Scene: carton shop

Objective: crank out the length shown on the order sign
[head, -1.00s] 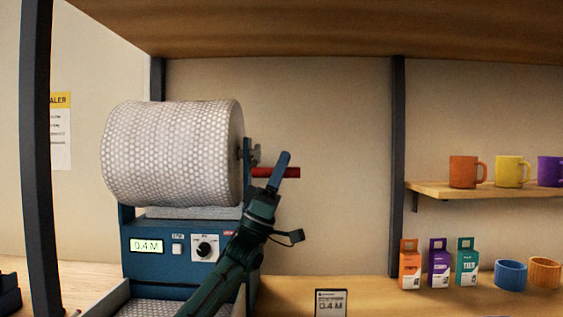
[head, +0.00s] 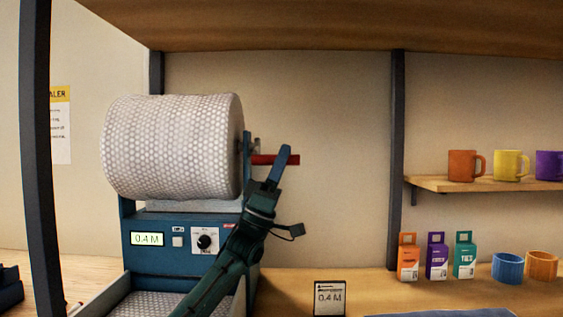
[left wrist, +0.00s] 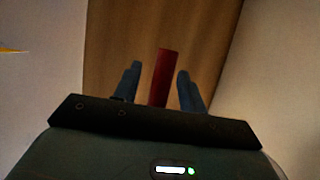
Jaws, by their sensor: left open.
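The bubble-wrap roll (head: 170,147) sits on the blue dispenser machine (head: 165,265). The machine's display (head: 147,239) reads 0.4 M. The order sign (head: 329,298) on the counter also reads 0.4 M. The red crank handle (head: 290,160) sticks out to the right of the roll. My left gripper (head: 283,158) is at the handle in the head view and hides part of it. In the left wrist view the red handle (left wrist: 162,78) stands between the two open fingers of the left gripper (left wrist: 158,85), with gaps on both sides. My right gripper is not in view.
Several mugs (head: 462,165) are on the shelf above. Dark posts (head: 396,160) rise at left and right of the machine.

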